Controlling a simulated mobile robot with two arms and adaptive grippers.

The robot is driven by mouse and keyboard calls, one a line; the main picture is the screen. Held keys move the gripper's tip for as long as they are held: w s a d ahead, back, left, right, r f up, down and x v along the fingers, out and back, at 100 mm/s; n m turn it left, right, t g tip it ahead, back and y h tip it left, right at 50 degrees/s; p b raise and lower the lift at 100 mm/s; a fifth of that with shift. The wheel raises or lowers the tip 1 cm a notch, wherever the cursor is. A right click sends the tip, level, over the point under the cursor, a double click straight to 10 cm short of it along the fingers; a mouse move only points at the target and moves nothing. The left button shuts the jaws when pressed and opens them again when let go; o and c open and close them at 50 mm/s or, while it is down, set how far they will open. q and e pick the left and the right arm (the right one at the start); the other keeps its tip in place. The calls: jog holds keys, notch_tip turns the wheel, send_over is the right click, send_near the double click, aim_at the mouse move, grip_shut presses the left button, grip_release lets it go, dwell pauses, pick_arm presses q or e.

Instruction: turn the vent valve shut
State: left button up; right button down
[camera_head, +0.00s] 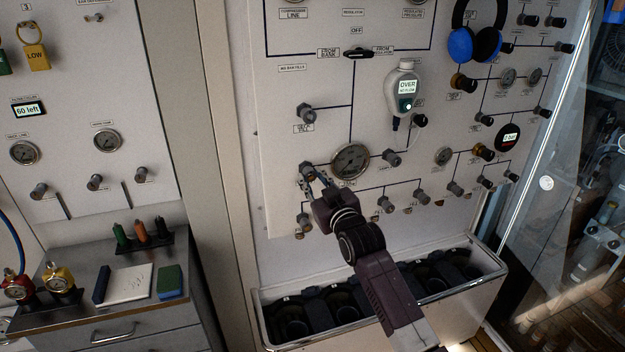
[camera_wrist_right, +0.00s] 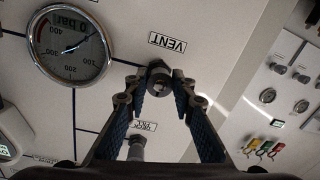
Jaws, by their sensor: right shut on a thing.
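The vent valve (camera_head: 305,168) is a small dark knob on the white panel, just left of a round gauge (camera_head: 351,161). In the right wrist view the valve (camera_wrist_right: 159,76) sits between my fingertips, beside an upside-down VENT label (camera_wrist_right: 167,43). My right gripper (camera_head: 313,177) reaches up to it from the lower right. In the wrist view my right gripper (camera_wrist_right: 160,92) has its fingers on either side of the knob, shut on it. The fingers partly cover the knob in the head view, and its turn angle is hard to tell. My left gripper is not in view.
A fill valve (camera_head: 307,113) stands above the vent valve, and another knob (camera_head: 304,222) below. A grey handheld meter (camera_head: 405,90) hangs to the upper right. An open bin with dark round slots (camera_head: 375,310) lies under my right arm. A counter (camera_head: 110,310) stands at left.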

jog(key=shift+f, duration=0.1)
jog(key=c, duration=1.6)
grip_release()
jog(key=shift+s, duration=0.1)
jog(key=v, duration=1.1)
jog(key=shift+s+d, duration=0.1)
jog(key=shift+s, duration=0.25)
